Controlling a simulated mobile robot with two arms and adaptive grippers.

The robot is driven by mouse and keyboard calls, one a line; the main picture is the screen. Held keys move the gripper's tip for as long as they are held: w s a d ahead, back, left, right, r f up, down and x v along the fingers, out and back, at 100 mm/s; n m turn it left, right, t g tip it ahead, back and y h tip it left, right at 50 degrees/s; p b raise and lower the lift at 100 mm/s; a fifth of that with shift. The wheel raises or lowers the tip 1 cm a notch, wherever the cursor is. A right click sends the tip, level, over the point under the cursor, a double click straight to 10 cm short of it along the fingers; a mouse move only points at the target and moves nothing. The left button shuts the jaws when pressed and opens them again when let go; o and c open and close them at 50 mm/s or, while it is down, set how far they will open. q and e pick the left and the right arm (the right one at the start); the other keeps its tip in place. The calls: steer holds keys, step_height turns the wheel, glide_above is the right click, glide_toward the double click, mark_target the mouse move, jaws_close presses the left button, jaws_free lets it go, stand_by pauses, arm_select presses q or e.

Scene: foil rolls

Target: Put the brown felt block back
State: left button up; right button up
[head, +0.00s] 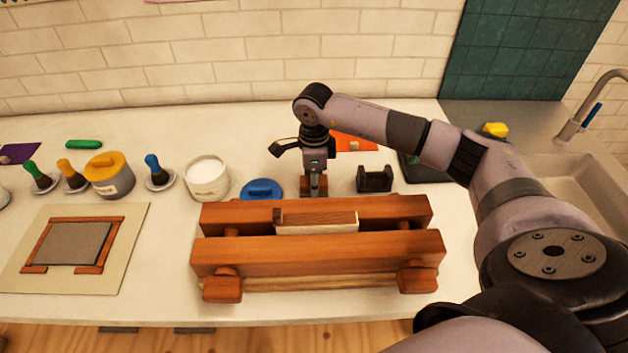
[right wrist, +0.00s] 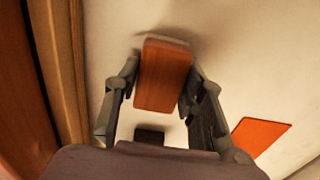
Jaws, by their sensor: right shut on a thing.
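The brown felt block (right wrist: 163,75) is between the two fingers of my right gripper (right wrist: 160,90), which is shut on it. In the head view my right gripper (head: 314,180) points down just behind the wooden press, and the brown block (head: 320,188) shows partly between its fingers. In the right wrist view the block seems to be over the pale counter, with a shadow beside it; I cannot tell its exact height. A small black cradle (head: 374,179) stands empty to the right of the gripper. My left gripper is not in view.
The wooden press (head: 320,252) with a wood-and-pale piece (head: 317,222) between its beams lies in front. A blue lid (head: 262,189) and white tub (head: 207,178) are left of the gripper. An orange sheet (head: 352,142) lies behind. The sink (head: 575,175) is far right.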

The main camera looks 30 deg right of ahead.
steer(key=shift+f, duration=0.2)
steer(key=o, duration=1.1)
steer(key=shift+r, duration=0.1)
steer(key=shift+r, duration=0.2)
steer(key=shift+w+r, duration=0.1)
steer(key=shift+r, duration=0.2)
step_height(320, 180, up, 11)
steer(key=b, duration=0.3)
steer(key=shift+r, duration=0.15)
